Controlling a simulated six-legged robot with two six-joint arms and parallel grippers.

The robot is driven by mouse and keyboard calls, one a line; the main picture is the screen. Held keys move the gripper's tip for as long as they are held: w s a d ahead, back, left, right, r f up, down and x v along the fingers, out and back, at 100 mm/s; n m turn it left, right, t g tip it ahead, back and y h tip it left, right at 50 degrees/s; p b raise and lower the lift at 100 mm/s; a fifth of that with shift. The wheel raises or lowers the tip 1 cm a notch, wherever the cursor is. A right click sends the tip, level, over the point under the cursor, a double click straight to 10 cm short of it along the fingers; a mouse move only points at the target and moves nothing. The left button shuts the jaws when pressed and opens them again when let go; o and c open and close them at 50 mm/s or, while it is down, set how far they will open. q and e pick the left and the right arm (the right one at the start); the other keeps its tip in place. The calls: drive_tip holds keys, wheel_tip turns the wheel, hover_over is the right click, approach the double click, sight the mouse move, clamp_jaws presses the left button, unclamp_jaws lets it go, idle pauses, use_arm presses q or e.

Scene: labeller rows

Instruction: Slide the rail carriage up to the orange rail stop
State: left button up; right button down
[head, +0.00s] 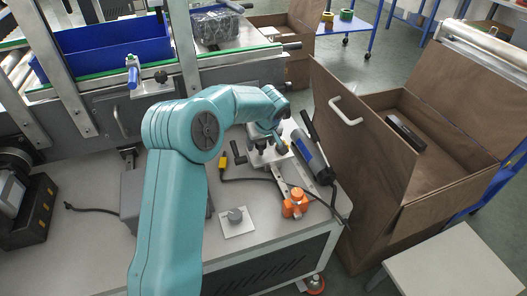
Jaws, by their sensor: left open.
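The orange rail stop (295,203) sits at the near end of a short metal rail (279,178) on the grey bench top. The rail carriage (262,158), a pale block with dark knobs, is at the far end of the rail, apart from the stop. My left gripper (279,143) is over the carriage at the end of the teal arm. It is open. The wrist partly hides the carriage, and I cannot tell whether the fingers touch it. My right gripper is out of view.
A blue-and-black hand tool (312,155) and its black cable lie right of the rail. A grey knob on a white plate (237,219) is left of the stop. A brown open crate (365,160) stands beyond the bench's right edge. A conveyor with a blue bin (105,50) is behind.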

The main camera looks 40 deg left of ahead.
use_arm(q)
drive_tip(key=shift+w, duration=0.15)
drive_tip(key=c, duration=1.1)
drive_tip(key=shift+d+f+b, duration=0.15)
drive_tip(key=shift+d+b, duration=0.15)
drive_tip(key=shift+b, duration=0.05)
drive_tip(key=shift+s+d+b, duration=1.1)
drive_tip(key=shift+d+b, duration=0.4)
drive_tip(key=shift+d, duration=0.6)
drive_tip(key=shift+s+d+b, duration=1.15)
drive_tip(key=shift+d+b, duration=0.35)
drive_tip(key=shift+d, duration=0.55)
drive_tip(key=shift+s+d+b, duration=1.1)
drive_tip(key=shift+d+b, duration=0.4)
drive_tip(key=shift+d, duration=0.6)
drive_tip(key=o, duration=1.2)
